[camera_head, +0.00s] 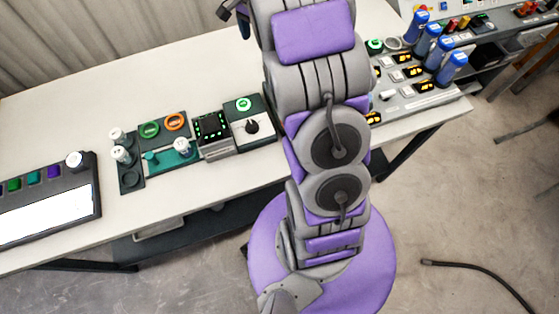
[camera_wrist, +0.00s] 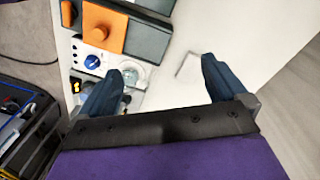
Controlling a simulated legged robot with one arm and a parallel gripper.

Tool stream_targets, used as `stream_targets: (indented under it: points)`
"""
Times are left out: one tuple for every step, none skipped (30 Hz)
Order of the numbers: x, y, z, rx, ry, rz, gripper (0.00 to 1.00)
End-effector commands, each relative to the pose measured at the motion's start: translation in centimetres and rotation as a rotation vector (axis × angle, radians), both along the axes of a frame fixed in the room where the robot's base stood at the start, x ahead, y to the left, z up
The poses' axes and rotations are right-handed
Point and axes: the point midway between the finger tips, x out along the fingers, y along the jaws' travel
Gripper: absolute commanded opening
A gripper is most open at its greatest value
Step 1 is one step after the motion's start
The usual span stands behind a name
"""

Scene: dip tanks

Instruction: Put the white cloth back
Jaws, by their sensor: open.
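My gripper (camera_wrist: 164,76) is open in the wrist view, with its two dark blue fingers spread apart and nothing held between them. A small pale patch (camera_wrist: 189,66) on the white table top, just inside the right finger, may be the white cloth. It is nearly the same white as the table, so I cannot be sure. In the head view my arm rises through the middle and hides part of the table. I make out no white cloth there, and the gripper's fingers cannot be made out clearly.
In the wrist view, a device with a blue knob (camera_wrist: 92,62) and an orange block (camera_wrist: 104,26) stand left of the fingers. In the head view, a dark panel (camera_head: 98,198), a green-and-orange ringed rack (camera_head: 130,180) and blue-capped bottles (camera_head: 453,66) occupy the tables. The back-left table top (camera_head: 120,85) is clear.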

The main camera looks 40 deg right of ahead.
Motion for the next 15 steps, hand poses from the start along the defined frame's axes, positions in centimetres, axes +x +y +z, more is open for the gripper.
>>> stream_targets:
  points:
    - [-1.1, 1.1, 1.0, 0.001, 0.001, 0.044, 0.99]
    - [-1.8, 1.7, 1.3, 0.004, 0.005, 0.071, 0.99]
    - [-2.6, 2.5, 1.7, 0.008, 0.009, 0.108, 0.99]
    - [-3.2, 3.0, 2.1, 0.008, 0.010, 0.135, 0.99]
    - [-3.9, 3.5, 2.5, 0.010, 0.011, 0.160, 0.99]
    - [-4.8, 4.3, 2.8, 0.015, 0.018, 0.197, 0.99]
    - [-5.5, 4.9, 3.1, 0.017, 0.020, 0.225, 0.99]
    - [-6.2, 5.4, 3.5, 0.019, 0.020, 0.251, 0.99]
    - [-7.1, 6.2, 3.8, 0.022, 0.024, 0.288, 0.99]
    - [-7.9, 6.7, 4.0, 0.026, 0.028, 0.317, 0.99]
    - [-8.7, 7.2, 4.3, 0.030, 0.030, 0.343, 0.99]
    - [-9.6, 7.8, 4.7, 0.032, 0.031, 0.381, 0.99]
    - [-10.4, 8.3, 4.8, 0.036, 0.034, 0.409, 0.99]
    - [-11.2, 8.7, 4.9, 0.041, 0.038, 0.437, 0.99]
    - [-12.2, 9.4, 5.2, 0.045, 0.041, 0.476, 0.99]
